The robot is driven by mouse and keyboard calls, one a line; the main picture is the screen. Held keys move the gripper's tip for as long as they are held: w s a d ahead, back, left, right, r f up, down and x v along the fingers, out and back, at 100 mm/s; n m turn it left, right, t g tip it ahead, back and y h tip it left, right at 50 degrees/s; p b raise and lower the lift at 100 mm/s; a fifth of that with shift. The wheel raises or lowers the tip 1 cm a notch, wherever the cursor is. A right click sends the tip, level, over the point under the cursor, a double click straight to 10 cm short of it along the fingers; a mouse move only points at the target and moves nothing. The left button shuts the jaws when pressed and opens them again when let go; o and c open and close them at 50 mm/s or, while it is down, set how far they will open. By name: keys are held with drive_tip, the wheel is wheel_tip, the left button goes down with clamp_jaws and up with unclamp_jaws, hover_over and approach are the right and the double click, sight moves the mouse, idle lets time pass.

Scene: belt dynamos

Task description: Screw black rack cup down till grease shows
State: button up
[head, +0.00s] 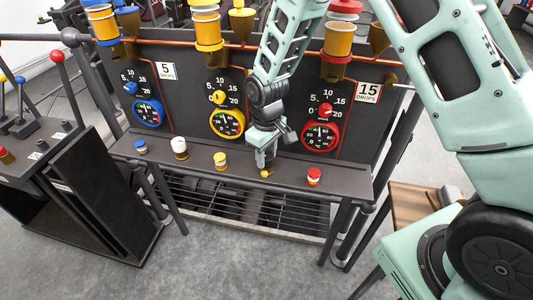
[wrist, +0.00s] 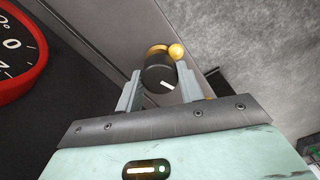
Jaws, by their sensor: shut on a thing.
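My gripper (head: 264,158) is low over the dark shelf (head: 330,184), between the yellow and red cups. In the wrist view, my gripper (wrist: 158,84) is shut on the black cup (wrist: 156,74), one finger on each side. The cup has a white mark on its face. A brass-coloured ring and a rounded golden blob (wrist: 176,51) show at the cup's far edge; I cannot tell whether the blob is grease or metal. A golden bit (head: 265,173) also shows under my gripper in the head view. The black cup is mostly hidden there.
Blue (head: 140,146), white (head: 180,148), yellow (head: 220,160) and red (head: 314,176) cups stand along the shelf. Behind is a dark panel with blue, yellow and red gauges (head: 320,136). A lever console (head: 30,130) is at left, and a wooden-topped table (head: 412,204) at right.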

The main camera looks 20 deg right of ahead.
sight(267, 155)
drive_tip(key=shift+m, duration=0.3)
drive_tip(key=o, duration=1)
wheel_tip(267, 155, up, 18)
drive_tip(key=shift+f+b, duration=0.25)
drive_tip(key=shift+b, duration=0.05)
